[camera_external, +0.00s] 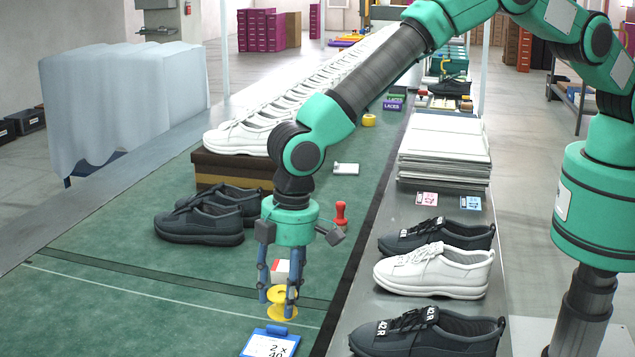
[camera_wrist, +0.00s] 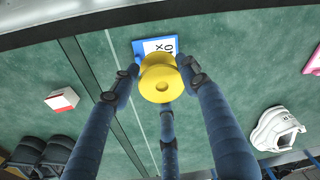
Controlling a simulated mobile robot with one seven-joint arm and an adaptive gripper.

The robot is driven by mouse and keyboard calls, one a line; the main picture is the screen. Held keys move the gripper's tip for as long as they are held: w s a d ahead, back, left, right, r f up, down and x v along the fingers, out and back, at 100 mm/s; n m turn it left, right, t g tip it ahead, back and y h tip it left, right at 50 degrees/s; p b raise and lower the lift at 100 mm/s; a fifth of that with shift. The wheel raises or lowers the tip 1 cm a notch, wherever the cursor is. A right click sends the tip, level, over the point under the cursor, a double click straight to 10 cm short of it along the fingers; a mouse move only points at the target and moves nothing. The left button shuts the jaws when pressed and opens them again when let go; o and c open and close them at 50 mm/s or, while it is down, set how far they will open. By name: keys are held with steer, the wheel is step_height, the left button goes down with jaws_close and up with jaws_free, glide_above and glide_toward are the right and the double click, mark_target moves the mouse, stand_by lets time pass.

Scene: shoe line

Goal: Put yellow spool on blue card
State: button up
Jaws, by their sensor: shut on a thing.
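The yellow spool (camera_external: 282,307) is held between the blue fingers of my gripper (camera_external: 278,292), low over the green belt. In the wrist view the spool (camera_wrist: 160,82) sits between the fingertips. A small blue-printed card (camera_external: 470,203) lies on the grey side surface to the right, beside a pink one (camera_external: 427,199). A blue clipboard (camera_external: 249,352) with a white sheet marked "2 x 40" lies just in front of the spool. The spool partly covers the clipboard (camera_wrist: 138,48) in the wrist view. I cannot tell the gap between the spool and the belt.
Dark shoes (camera_external: 205,222) lie left of my gripper. A red-and-white box (camera_external: 280,270) and a red stamp (camera_external: 341,214) are nearby. Black and white shoes (camera_external: 433,271) and a paper stack (camera_external: 443,150) occupy the side surface. The belt's left front is clear.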

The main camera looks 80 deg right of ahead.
steer(key=shift+f, duration=2.5)
steer(key=shift+f, duration=1.9)
steer(key=shift+f+b, duration=0.15)
steer(key=shift+b, duration=0.15)
steer(key=o, duration=1.2)
steer(key=shift+c, duration=0.2)
steer(key=shift+r, duration=0.2)
steer(key=shift+s+d+r+p, duration=0.15)
steer(key=shift+s+r, duration=0.05)
steer(key=shift+r, duration=1.75)
steer(key=shift+s+d+r+p, duration=0.1)
steer(key=shift+s+r, duration=0.05)
steer(key=shift+r, duration=1.85)
steer(key=shift+s+d+r+p, duration=0.15)
steer(key=shift+s+r, duration=0.05)
steer(key=shift+r, duration=1.75)
